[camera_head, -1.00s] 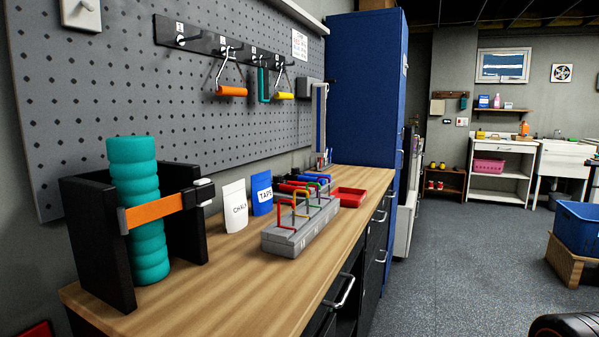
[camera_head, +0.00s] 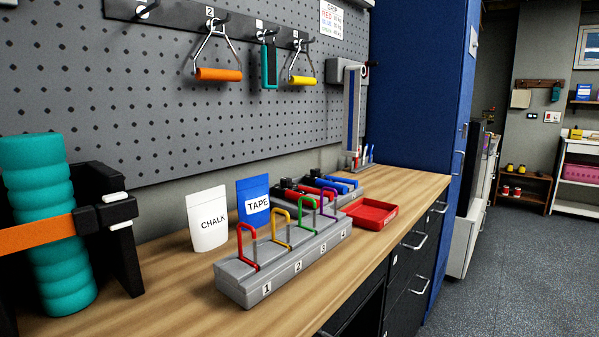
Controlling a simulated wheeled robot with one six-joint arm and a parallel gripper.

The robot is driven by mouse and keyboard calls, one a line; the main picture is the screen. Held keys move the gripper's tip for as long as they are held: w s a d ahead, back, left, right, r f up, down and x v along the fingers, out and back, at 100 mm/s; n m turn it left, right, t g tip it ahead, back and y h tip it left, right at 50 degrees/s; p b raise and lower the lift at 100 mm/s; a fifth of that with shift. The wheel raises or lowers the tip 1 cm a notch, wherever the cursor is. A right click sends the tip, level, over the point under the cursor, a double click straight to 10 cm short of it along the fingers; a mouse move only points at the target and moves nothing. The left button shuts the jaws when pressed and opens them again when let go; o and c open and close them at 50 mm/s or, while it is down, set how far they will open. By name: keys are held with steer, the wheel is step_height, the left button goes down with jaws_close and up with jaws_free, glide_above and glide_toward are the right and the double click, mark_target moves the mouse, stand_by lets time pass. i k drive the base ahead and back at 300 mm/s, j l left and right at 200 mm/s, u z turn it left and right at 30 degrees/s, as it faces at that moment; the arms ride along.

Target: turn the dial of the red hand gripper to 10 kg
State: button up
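A red-handled tool with dark parts (camera_head: 304,192), which looks like the red hand gripper, lies on a grey holder on the wooden bench. Blue-handled tools (camera_head: 334,184) lie beside it to the right. The red tool is partly hidden by the numbered grey rack in front of it. Its dial and any markings are too small to read from here. A sign with coloured words and weights (camera_head: 332,18) hangs on the pegboard; its small text is hard to read. My gripper is not in view.
The grey rack (camera_head: 236,282) with coloured loops stands at the bench's front. White CHALK (camera_head: 207,222) and blue TAPE (camera_head: 252,203) pouches stand left of the tools. A red tray (camera_head: 371,215) lies right. A teal roller (camera_head: 45,225) stands left. Floor at right is clear.

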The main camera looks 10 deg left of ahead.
mark_target(285, 182)
steer(key=i+l+u, duration=0.4)
steer(key=l+u, duration=0.15)
steer(key=i+l+u, duration=0.15)
steer(key=l+u, duration=0.15)
steer(key=l, duration=0.15)
steer(key=i+l+u, duration=0.1)
steer(key=l+u, duration=0.15)
steer(key=l, duration=0.15)
